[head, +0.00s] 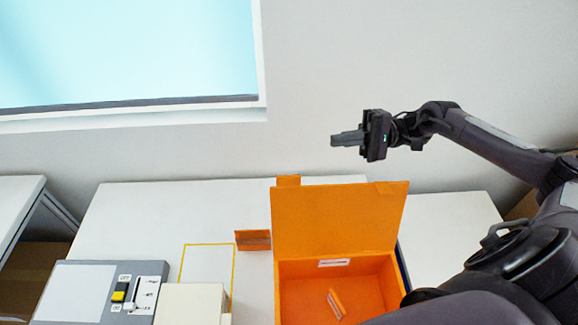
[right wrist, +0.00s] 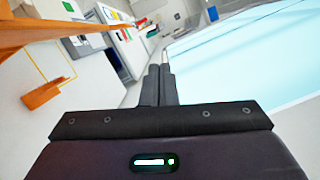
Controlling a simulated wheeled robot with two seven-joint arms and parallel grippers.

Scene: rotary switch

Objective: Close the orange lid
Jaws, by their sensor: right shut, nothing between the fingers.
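The orange box (head: 286,292) stands on the white table at the lower middle of the head view, with its inside showing. Its orange lid (head: 338,219) is open and stands up at the back edge of the box. My right gripper (head: 333,139) is shut and empty, above the lid in the picture, and points left. It appears apart from the lid. In the right wrist view the shut fingers (right wrist: 158,80) show at the middle, and an orange panel (right wrist: 50,35) shows at the left. My left gripper is not in view.
A small orange-and-white piece (head: 336,304) lies inside the box. A grey panel with a yellow switch (head: 119,291), a cream block (head: 190,304), a yellow outline (head: 207,244) and a small orange piece (head: 253,240) are left of the box. A window (head: 130,50) is behind.

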